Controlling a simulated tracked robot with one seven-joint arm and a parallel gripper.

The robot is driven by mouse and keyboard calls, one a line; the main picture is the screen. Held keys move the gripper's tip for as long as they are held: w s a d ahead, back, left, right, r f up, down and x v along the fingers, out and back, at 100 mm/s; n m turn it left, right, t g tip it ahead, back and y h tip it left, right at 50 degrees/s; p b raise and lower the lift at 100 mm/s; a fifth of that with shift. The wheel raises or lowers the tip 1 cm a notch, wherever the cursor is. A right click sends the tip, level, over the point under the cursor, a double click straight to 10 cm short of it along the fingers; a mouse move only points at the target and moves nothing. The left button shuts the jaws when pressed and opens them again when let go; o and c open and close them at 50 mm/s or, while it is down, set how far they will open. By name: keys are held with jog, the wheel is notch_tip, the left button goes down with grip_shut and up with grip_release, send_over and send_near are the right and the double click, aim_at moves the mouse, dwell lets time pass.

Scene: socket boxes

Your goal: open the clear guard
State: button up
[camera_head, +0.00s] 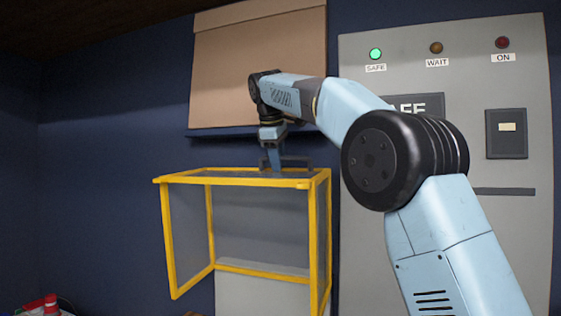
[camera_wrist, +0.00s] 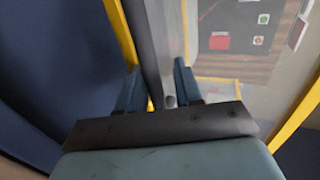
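The clear guard (camera_head: 262,225) is a box of see-through panels in a yellow frame, standing in front of the wall below the tan board. Its top looks level and its frame closed in the head view. A dark handle (camera_head: 297,158) stands on its top. My gripper (camera_head: 272,165) points down at this handle. In the wrist view, the two blue fingers of my gripper (camera_wrist: 158,78) stand apart on either side of the dark handle bar (camera_wrist: 155,40). A thin strip of yellow shows between the left finger and the bar. The fingertips are partly hidden in the head view.
A grey panel (camera_head: 470,240) at right has a lit green SAFE lamp (camera_head: 376,54), with WAIT and ON lamps unlit. A tan board (camera_head: 225,75) is behind my arm. Through the guard, the wrist view shows a red and black item (camera_wrist: 220,40). Free room lies left of the guard.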

jog(key=shift+d, duration=0.15)
jog(key=shift+s+r, duration=0.1)
jog(key=shift+r, duration=0.25)
jog(key=v, duration=0.5)
jog(key=shift+s+a+r, duration=0.1)
jog(key=shift+a+r, duration=0.05)
jog(key=shift+a, duration=0.15)
jog(key=shift+s+r, duration=0.3)
jog(key=shift+r, duration=0.25)
